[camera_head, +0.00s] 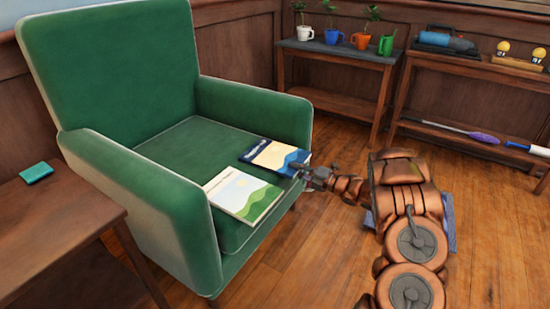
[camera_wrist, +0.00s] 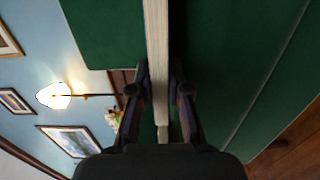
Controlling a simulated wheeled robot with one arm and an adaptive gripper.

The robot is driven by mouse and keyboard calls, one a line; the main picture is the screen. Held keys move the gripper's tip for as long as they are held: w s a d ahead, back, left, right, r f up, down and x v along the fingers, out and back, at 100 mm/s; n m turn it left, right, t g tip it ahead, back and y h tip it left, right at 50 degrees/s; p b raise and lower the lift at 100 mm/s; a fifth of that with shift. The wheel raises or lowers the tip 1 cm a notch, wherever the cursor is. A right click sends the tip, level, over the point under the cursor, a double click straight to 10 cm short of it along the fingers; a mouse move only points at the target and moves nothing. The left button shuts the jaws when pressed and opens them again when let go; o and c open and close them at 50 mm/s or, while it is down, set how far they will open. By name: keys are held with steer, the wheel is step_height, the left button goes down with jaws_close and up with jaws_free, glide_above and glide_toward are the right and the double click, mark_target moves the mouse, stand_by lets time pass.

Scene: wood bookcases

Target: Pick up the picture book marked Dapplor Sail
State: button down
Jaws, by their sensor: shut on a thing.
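Two picture books lie on the seat of the green armchair (camera_head: 125,70). The blue book (camera_head: 272,155) with a pale sun and waves is at the right of the seat, near the armrest. The green-and-cream book (camera_head: 240,195) with hills is nearer the seat's front edge. The titles are too small to read. My gripper (camera_head: 299,171) is at the right edge of the blue book and shut on it. In the wrist view my gripper (camera_wrist: 159,92) has a finger on each side of the book's pale page edge (camera_wrist: 157,45).
A wooden table (camera_head: 60,225) with a small teal object (camera_head: 36,172) stands at the left. A plant shelf (camera_head: 340,52) and another shelf (camera_head: 470,65) stand along the back wall. Wooden floor (camera_head: 310,260) is clear in front of the chair.

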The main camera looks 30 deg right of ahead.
step_height(320, 180, up, 4)
steer(key=shift+r+p, duration=0.1)
steer(key=shift+p, duration=1.05)
steer(key=s+a+p, duration=0.3)
steer(key=s+a, duration=0.8)
steer(key=shift+s+r, duration=0.25)
steer(key=shift+r, duration=0.15)
